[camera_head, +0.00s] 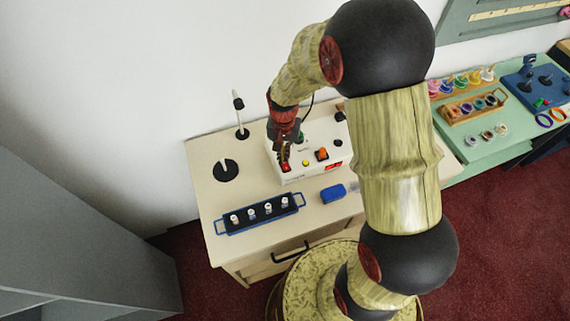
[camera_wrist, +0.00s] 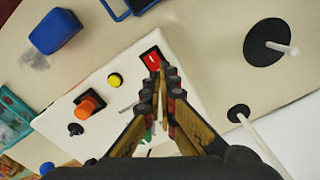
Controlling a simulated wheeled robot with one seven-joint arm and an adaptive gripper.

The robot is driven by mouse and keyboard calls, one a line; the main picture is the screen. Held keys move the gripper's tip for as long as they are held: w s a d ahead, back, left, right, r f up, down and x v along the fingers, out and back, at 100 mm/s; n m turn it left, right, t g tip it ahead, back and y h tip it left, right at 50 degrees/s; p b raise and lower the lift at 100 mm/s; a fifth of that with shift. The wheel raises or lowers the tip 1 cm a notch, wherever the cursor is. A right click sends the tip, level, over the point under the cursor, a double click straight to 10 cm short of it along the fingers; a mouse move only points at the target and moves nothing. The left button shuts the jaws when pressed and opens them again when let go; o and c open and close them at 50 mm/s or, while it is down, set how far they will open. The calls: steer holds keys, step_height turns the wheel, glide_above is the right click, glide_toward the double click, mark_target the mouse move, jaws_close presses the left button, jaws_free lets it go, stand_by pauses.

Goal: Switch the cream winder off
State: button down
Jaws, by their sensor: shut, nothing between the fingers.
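The cream winder (camera_head: 299,169) is a pale box on the counter, partly hidden by my arm in the head view. The red switch (camera_head: 285,168) also shows in the head view, right by my fingertips. My gripper (camera_wrist: 162,80) is shut and empty, with its fingertips at the red switch's near edge. I cannot tell whether they touch it.
A blue block (camera_head: 333,192) and a blue tray (camera_head: 292,211) holding several small spools stand at the counter's front. Two upright pegs on black bases (camera_head: 227,171) stand left of the winder. A green table (camera_head: 468,145) with racks is at the right.

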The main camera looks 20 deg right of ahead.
steer(key=shift+f+b, duration=0.7)
steer(key=shift+f, duration=0.4)
stand_by(0.9)
steer(key=shift+r, duration=0.1)
steer(key=shift+r+p, duration=2.55)
steer(key=shift+r, duration=0.9)
steer(key=shift+s, duration=0.1)
steer(key=s+r+n+t+b, duration=0.5)
steer(key=s+r+b, duration=0.5)
steer(key=s+r, duration=0.7)
steer(key=shift+s+r+n+t, duration=0.3)
steer(key=shift+s+n, duration=0.2)
steer(key=shift+s, duration=0.65)
